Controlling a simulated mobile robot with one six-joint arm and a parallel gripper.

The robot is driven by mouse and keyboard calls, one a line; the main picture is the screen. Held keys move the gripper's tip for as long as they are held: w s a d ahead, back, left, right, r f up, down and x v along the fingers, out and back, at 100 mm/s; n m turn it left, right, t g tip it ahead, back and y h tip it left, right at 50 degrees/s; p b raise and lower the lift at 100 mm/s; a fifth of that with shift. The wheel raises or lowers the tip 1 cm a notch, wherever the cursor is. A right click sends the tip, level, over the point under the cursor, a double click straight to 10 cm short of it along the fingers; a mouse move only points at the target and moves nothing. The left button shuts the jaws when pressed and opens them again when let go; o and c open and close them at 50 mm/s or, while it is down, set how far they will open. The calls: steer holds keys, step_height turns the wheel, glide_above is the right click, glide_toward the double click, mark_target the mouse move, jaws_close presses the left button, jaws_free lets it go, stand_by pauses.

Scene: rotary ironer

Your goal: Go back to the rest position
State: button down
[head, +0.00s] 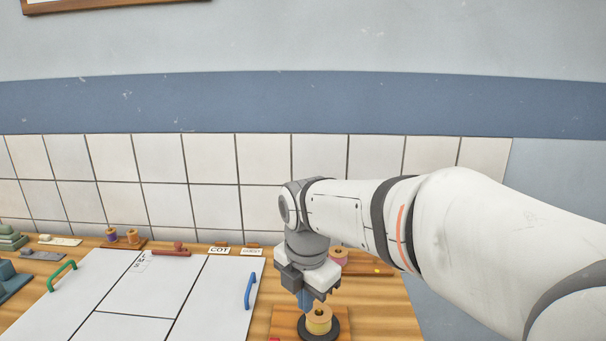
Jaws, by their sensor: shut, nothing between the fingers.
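My gripper (305,298) hangs from my white arm, which reaches in from the right. It points down close to a yellow spool (319,321). The spool stands on a dark round base on a wooden block at the front of the table. The fingers look shut, with nothing seen in them. A small blue part shows at the fingertips, just behind the spool. I cannot tell whether the gripper touches the spool.
A white panelled board (130,300) with a green handle (62,275) and a blue handle (250,290) lies left of my gripper. Small spools (133,236), a red stamp-like piece (179,249) and label cards (219,251) stand behind it. A tiled wall (210,208) closes the back.

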steer(key=s+d+f+m, duration=0.1)
steer(key=s+d+m, duration=0.3)
steer(key=m, duration=0.5)
steer(key=s+d+f+m+t, duration=0.1)
steer(key=s+d+m, duration=0.3)
steer(key=m, duration=0.5)
steer(key=s+d+f+m, duration=0.2)
steer(key=s+d+m, duration=0.2)
steer(key=d+m, duration=0.3)
steer(key=m, duration=0.2)
steer(key=shift+f+m+t, duration=0.3)
steer(key=shift+f, duration=0.1)
